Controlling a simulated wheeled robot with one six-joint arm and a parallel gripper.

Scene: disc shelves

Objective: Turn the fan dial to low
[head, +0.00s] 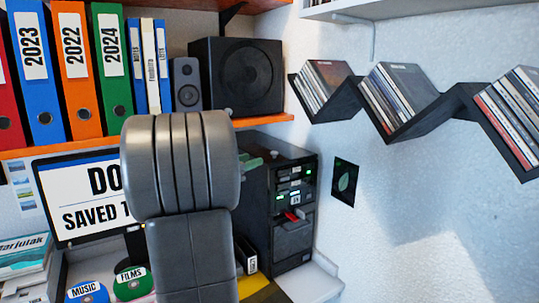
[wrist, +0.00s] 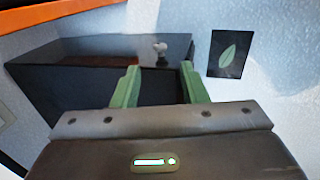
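A small grey knob (wrist: 160,50), which looks like the fan dial, stands on the top of a black computer tower (wrist: 80,55). Its setting and any markings are too small to read. The tower also shows in the head view (head: 292,172), with green lights on its front. My gripper (wrist: 160,66) has two green fingers, spread apart with nothing between them. In the wrist view the knob appears beyond the gap between the fingertips, apart from them. In the head view my arm covers most of the gripper; only a green fingertip shows beside the tower's top.
An orange shelf (head: 265,120) with binders and a black speaker (head: 237,76) hangs above the tower. A dark card with a leaf (head: 344,182) is on the right wall. Zigzag disc shelves (head: 410,125) hang at the right. A monitor (head: 85,195) stands left.

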